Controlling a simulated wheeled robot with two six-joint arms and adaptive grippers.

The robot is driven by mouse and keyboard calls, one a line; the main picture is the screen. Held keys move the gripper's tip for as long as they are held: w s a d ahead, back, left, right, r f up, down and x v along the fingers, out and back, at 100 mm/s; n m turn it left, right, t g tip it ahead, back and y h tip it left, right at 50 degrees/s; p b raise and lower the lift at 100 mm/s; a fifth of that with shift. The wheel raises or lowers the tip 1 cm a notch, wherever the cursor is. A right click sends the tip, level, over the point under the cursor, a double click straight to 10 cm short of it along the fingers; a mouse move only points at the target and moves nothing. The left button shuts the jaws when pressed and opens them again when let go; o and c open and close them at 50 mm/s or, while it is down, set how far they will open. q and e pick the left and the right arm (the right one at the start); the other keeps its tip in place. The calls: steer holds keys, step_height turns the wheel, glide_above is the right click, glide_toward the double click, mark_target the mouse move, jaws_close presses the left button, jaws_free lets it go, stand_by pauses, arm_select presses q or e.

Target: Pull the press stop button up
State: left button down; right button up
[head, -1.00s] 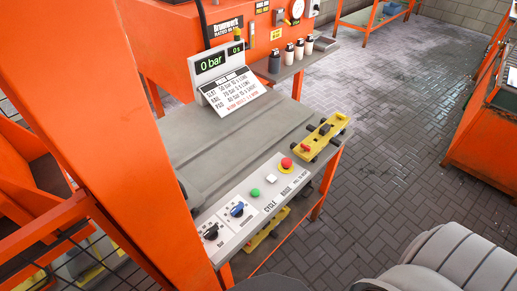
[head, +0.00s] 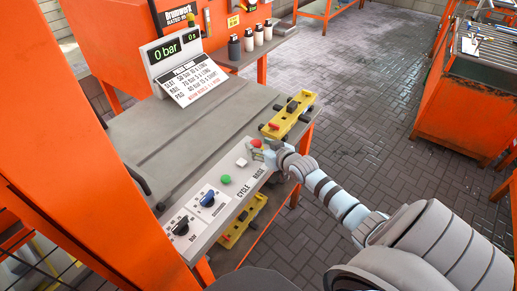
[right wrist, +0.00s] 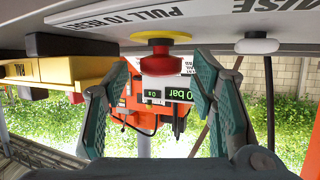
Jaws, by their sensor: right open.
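The press stop button (head: 256,143) is a red mushroom head at the far right end of the grey control strip. In the right wrist view the stop button (right wrist: 162,64) appears upside down on a yellow collar, under the "PULL TO RESET" label (right wrist: 130,18). My right gripper (head: 262,151) is at the button in the head view. In the right wrist view its two teal fingers (right wrist: 160,75) are open, one on each side of the red head, with visible gaps. I cannot tell how deep the button sits between them. My left gripper is not in view.
A yellow fixture (head: 290,114) lies just beyond the stop button. A display (head: 163,50) reading 0 bar stands behind. Orange press posts rise at the left.

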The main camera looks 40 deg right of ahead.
steer(key=shift+x, duration=0.8)
steer(key=shift+a+r, duration=0.1)
steer(key=shift+r, duration=0.05)
jaws_close()
steer(key=shift+r+p, duration=0.75)
steer(key=shift+r, duration=0.1)
steer(key=shift+w+f, duration=0.1)
jaws_free()
